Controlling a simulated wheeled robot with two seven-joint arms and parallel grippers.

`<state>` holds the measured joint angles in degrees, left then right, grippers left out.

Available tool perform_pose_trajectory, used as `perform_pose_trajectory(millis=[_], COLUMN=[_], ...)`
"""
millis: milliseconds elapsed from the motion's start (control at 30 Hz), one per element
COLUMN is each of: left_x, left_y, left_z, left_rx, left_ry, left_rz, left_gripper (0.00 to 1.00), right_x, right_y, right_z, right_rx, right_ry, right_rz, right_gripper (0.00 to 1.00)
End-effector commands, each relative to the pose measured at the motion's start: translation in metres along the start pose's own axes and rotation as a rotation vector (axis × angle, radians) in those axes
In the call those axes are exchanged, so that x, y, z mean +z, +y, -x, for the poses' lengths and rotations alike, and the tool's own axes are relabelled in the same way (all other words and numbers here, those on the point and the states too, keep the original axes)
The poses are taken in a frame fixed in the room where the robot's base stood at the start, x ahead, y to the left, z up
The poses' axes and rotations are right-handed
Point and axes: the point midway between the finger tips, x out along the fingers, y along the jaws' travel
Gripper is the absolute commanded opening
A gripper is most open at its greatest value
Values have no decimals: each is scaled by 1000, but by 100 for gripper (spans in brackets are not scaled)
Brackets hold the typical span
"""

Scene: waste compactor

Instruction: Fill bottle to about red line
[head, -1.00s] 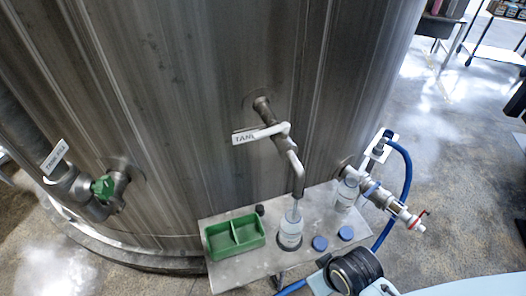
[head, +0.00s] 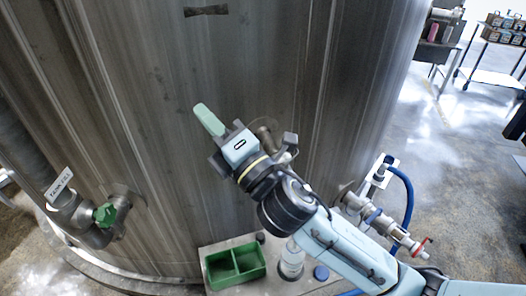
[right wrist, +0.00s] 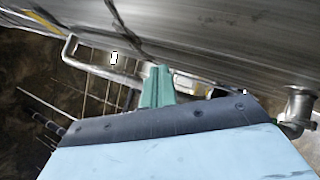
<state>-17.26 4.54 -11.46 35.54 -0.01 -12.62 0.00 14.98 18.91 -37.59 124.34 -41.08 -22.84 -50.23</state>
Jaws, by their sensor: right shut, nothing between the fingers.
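A clear bottle (head: 291,260) stands upright on the metal shelf (head: 215,245) beside the green tray. Its red line and fill level cannot be made out. The tank tap (head: 268,127) above it is mostly hidden behind my right arm; its handle and spout are covered. My right gripper (head: 207,119) is shut and empty, up in front of the tank wall, left of the tap. Its pale green fingers (right wrist: 157,87) also show in the right wrist view. My left gripper is not in view.
A green divided tray (head: 235,265) and a blue cap (head: 321,272) are on the shelf. A side valve with a red handle (head: 424,241) and a blue hose (head: 408,195) stand to the right. A green-handled valve (head: 104,215) is at left.

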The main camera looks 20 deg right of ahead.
Motion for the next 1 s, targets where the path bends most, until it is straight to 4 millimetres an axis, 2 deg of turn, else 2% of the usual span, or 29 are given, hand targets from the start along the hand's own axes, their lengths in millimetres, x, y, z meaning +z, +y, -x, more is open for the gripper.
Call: perform_pose_trajectory(millis=[33, 133, 200, 267, 333, 433, 467, 533, 600, 633, 700, 800, 900, 1000], left_x=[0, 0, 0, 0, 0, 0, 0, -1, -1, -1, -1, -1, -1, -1], left_y=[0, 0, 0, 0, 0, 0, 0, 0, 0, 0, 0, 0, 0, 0], left_z=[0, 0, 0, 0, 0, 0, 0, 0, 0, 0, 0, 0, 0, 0], left_rx=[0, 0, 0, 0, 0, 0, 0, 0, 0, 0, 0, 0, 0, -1], left_ry=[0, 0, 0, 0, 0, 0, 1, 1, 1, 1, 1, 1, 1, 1], left_rz=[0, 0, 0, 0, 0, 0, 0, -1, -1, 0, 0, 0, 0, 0], left_gripper=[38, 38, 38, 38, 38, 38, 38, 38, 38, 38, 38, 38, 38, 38], right_x=[-18, -63, -94, -116, -133, -134, -128, -102, -63, -44, 0, 55, 91, 107], right_y=[28, 65, 74, 71, 54, 12, -3, -38, -68, -78, -95, -105, -107, -108], right_z=[-15, -23, -19, -12, -2, 10, 12, 16, 16, 16, 14, 13, 13, 14], right_rx=[142, 417, 611, 778, 971, 1242, 1322, 1497, 1651, -1621, -1501, -1379, -1309, -1280], right_ry=[95, 269, 387, 489, 614, 819, 891, 1078, 1288, -1314, -1329, -1362, -1388, -1403], right_rz=[204, 612, 902, 1149, 1430, 1813, 1918, 2137, 2305, -2239, -2017, -1777, -1629, -1562], right_gripper=[0, 0, 0, 0, 0, 0, 0, 0, 0, 0, 0, 0, 0, 0])
